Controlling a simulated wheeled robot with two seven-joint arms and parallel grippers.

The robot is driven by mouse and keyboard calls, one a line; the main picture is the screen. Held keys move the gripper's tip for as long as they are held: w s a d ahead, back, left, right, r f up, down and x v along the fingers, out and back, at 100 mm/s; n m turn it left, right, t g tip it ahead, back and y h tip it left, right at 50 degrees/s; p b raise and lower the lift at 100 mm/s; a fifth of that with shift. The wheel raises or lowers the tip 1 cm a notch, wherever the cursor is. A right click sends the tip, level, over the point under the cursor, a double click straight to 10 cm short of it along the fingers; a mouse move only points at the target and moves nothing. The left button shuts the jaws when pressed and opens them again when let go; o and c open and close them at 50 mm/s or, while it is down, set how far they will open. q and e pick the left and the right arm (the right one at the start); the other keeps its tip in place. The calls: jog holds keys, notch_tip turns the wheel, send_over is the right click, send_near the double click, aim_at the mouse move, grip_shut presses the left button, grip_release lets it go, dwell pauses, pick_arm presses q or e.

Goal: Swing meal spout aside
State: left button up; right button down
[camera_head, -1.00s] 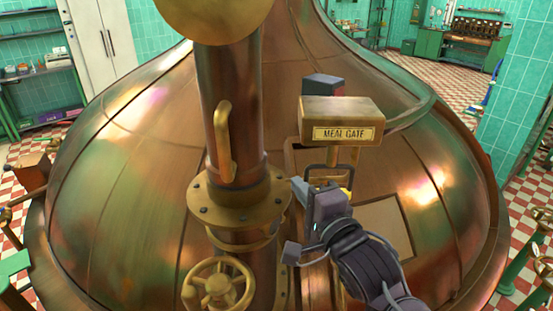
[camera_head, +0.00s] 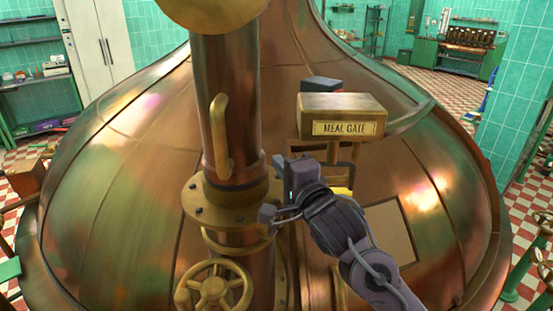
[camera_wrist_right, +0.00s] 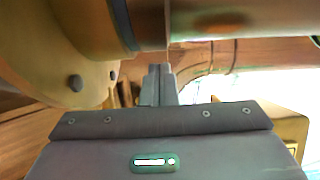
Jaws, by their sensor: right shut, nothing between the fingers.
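The meal spout (camera_head: 225,110) is an upright copper pipe with a brass handle (camera_head: 219,136) on its front and a bolted brass flange (camera_head: 226,203) below. My right gripper (camera_head: 280,164) is close to the right side of the pipe, near the flange. In the right wrist view its fingers (camera_wrist_right: 158,82) are together and empty, with the brass flange (camera_wrist_right: 75,50) close at the upper left. The head view does not show clearly whether the fingers touch the pipe. My left gripper is out of view.
A brass box labelled MEAL GATE (camera_head: 341,116) stands on a post right of the pipe. A brass handwheel (camera_head: 213,288) is below the flange. The large copper kettle dome (camera_head: 110,180) fills the middle.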

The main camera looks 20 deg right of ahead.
aim_at(263, 171)
jog(key=shift+w+a+p, duration=0.15)
jog(key=shift+w+p, duration=0.15)
jog(key=shift+w, duration=0.85)
jog(key=shift+a+f, duration=0.1)
jog(key=a, duration=0.1)
jog(key=a+b, duration=0.1)
jog(key=w+a+f+b, duration=0.1)
jog(key=shift+a, duration=0.15)
jog(key=shift+w+a, duration=0.15)
jog(key=shift+a, duration=0.2)
jog(key=shift+r, duration=0.1)
